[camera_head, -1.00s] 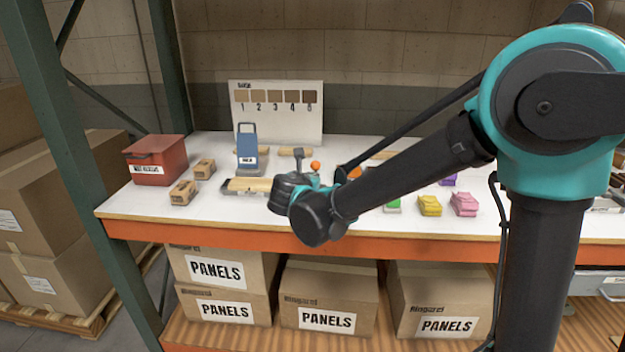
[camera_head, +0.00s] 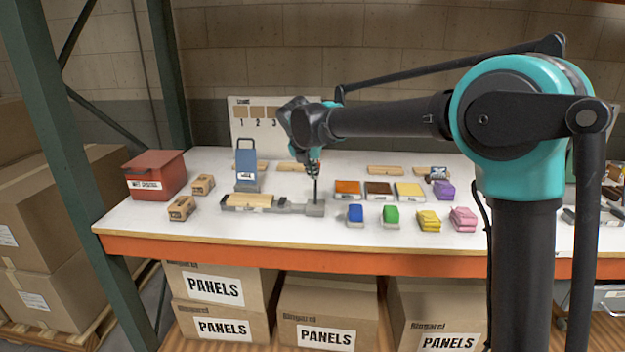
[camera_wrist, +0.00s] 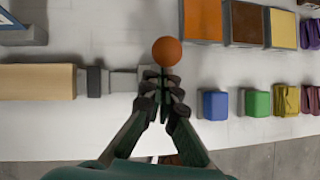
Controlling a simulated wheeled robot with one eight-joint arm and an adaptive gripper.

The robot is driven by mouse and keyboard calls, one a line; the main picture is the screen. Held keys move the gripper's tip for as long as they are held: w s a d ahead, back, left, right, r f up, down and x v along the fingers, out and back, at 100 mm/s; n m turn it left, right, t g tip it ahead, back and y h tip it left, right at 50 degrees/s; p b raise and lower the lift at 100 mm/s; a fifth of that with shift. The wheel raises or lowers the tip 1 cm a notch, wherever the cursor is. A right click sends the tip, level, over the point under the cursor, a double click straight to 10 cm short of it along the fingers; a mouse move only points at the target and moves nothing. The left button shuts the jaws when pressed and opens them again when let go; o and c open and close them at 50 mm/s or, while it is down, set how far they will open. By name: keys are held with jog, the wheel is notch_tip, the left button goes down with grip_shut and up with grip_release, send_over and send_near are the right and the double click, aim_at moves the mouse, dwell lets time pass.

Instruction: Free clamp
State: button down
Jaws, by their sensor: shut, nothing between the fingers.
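A grey clamp (camera_head: 313,209) lies on the white table with a light wooden block (camera_head: 248,202) at its left end; the block also shows in the wrist view (camera_wrist: 38,82). A thin dark lever (camera_head: 317,190) stands upright at the clamp's right end. Its orange ball knob (camera_wrist: 167,51) shows in the wrist view just beyond my fingertips; in the head view my gripper mostly hides it. My gripper (camera_head: 314,167) points down over the lever, fingers shut and empty (camera_wrist: 165,84). Whether the fingers touch the knob I cannot tell.
A blue-grey upright device (camera_head: 246,168) stands behind the wooden block. Orange, brown and yellow panels (camera_head: 409,190) and blue (camera_head: 355,214), green (camera_head: 391,215), yellow and pink items lie to the right. The table's front strip is bare.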

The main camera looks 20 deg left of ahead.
jog(key=shift+w+a+g, duration=0.25)
jog(key=shift+w+g, duration=0.75)
jog(key=shift+w, duration=0.25)
jog(key=shift+w+a+f, duration=0.2)
jog(key=shift+w, duration=0.5)
jog(key=shift+w, duration=0.1)
jog(key=s+v, duration=0.1)
jog(key=v, duration=1.2)
jog(key=shift+s+a+f, duration=0.25)
jog(key=shift+s, duration=0.05)
